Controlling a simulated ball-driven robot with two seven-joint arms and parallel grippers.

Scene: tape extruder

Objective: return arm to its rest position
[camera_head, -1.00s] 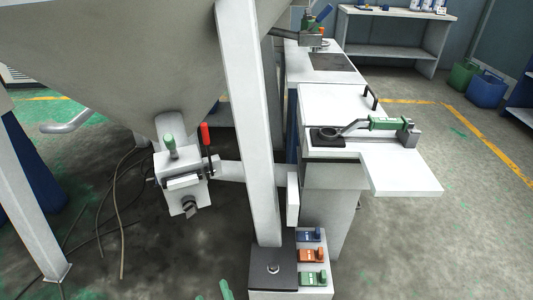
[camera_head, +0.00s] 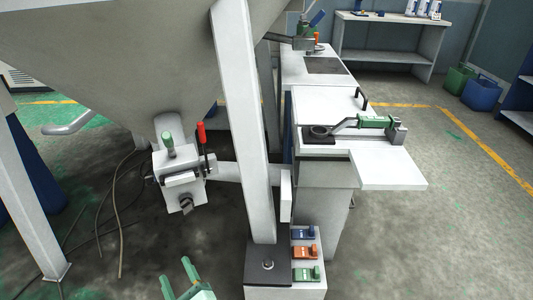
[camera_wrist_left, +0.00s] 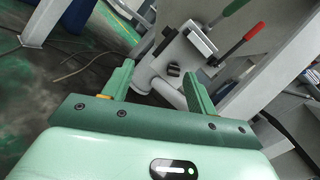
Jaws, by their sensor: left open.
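My left gripper (camera_head: 177,274) shows at the bottom edge of the head view, pale green, with its two fingers apart and nothing between them. In the left wrist view, the open fingers of the same gripper (camera_wrist_left: 158,74) point toward the extruder's outlet block (camera_wrist_left: 180,58), with a visible gap between them and no contact seen. In the head view this white outlet block (camera_head: 180,178) hangs under the large grey hopper (camera_head: 110,60), above and apart from the gripper. It has a green handle (camera_head: 168,140) and a red-handled lever (camera_head: 202,135). My right gripper is not in view.
A grey post (camera_head: 243,130) stands right of the gripper on a dark base, beside blue, orange and green switches (camera_head: 306,252). A white-topped machine (camera_head: 385,170) with a green clamp stands further right. Cables (camera_head: 118,215) lie on the floor at left.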

